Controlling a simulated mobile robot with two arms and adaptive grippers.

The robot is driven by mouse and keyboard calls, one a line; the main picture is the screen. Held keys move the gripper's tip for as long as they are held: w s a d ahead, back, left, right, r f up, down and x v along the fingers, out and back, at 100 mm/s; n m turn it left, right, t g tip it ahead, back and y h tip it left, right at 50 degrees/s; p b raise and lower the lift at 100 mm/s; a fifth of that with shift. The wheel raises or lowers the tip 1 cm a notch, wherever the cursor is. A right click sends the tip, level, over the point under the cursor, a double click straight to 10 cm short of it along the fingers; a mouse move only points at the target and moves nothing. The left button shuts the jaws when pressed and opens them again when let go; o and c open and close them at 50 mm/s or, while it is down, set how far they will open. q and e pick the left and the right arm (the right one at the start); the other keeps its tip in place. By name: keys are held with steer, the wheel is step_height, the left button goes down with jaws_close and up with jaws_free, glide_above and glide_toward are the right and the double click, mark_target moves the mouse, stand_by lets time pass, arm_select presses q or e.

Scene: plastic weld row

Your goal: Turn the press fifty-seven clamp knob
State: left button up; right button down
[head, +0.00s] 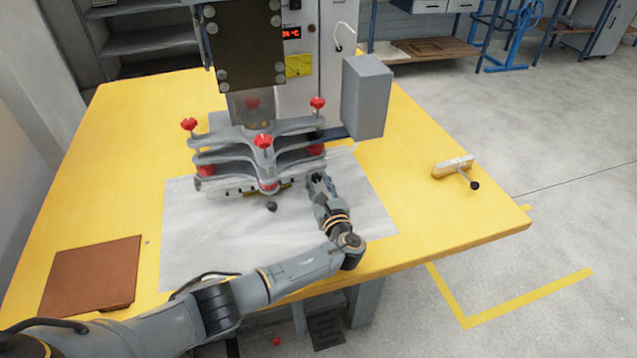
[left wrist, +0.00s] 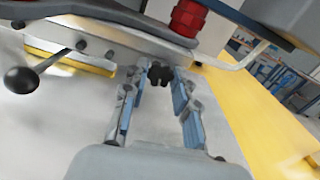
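The press (head: 222,158) stands on the yellow table, with grey stacked arms and several red knobs (head: 263,141). A small dark lobed knob (left wrist: 160,73) shows at the press's lower edge in the left wrist view; I cannot tell if it is the press fifty-seven clamp knob. My left gripper (head: 318,180) is low at the press's front right. In the left wrist view my left gripper (left wrist: 158,80) has its fingers apart, with the dark knob between or just beyond the tips. Contact is unclear. In the head view the fingers largely hide this knob. My right gripper is in neither view.
A black ball-ended lever (head: 271,207) sticks out at the press front, left of my gripper. A red knob (left wrist: 187,17) is above it. A grey box (head: 367,97) overhangs at right. A brown sheet (head: 92,276) and a handled block (head: 453,167) lie apart.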

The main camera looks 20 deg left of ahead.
arm_select(q)
jaws_close()
steer(key=shift+r+m+p, duration=0.2)
steer(key=shift+m+p, duration=0.4)
steer(key=shift+p, duration=0.1)
steer(key=shift+f, duration=0.15)
steer(key=o, duration=0.9)
jaws_free()
steer(key=shift+c, duration=0.2)
steer(key=shift+d, duration=0.1)
steer(key=v, duration=1.2)
steer(key=shift+f, duration=0.15)
